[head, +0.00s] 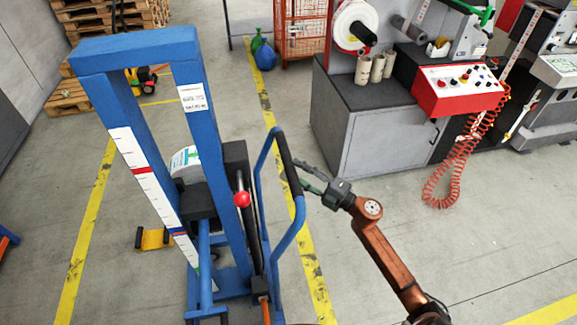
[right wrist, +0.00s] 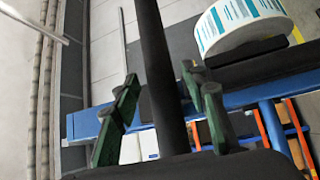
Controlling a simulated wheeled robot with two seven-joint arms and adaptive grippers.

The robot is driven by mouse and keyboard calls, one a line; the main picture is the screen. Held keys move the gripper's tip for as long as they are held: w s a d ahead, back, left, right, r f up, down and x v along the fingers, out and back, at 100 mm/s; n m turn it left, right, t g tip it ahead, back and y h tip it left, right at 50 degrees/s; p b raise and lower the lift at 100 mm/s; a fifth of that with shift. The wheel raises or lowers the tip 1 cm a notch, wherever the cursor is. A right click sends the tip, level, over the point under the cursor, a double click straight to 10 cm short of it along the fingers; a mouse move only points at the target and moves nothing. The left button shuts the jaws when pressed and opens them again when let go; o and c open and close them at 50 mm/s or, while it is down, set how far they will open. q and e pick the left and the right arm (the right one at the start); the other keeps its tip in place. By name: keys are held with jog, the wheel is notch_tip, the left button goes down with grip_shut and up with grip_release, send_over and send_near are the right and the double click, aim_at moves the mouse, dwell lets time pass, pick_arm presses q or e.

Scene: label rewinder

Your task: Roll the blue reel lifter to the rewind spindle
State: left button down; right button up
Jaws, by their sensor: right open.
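The blue reel lifter (head: 133,50) stands upright at left centre in the head view, with a white label reel (head: 184,158) on it, partly hidden by its frame. The reel also shows in the right wrist view (right wrist: 242,27). The lifter's looped handle has a black grip (head: 288,160). My right gripper (head: 303,178) is open beside this grip. In the right wrist view its green fingers (right wrist: 165,112) stand on either side of a black bar (right wrist: 155,60); contact cannot be told. The black rewind spindle (head: 366,34) sticks out at a white disc on the grey machine. My left gripper is not in view.
The grey machine cabinet (head: 385,145) has a red control panel (head: 455,90) and a hanging coiled red hose (head: 437,190). Cardboard cores (head: 370,69) stand on it. Clear floor lies between lifter and cabinet, crossed by a yellow line (head: 315,275). Pallets (head: 68,95) stand behind left.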

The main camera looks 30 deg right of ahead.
aim_at(288, 166)
jog(key=shift+x, duration=2.05)
jog(key=shift+c, duration=0.4)
grip_shut()
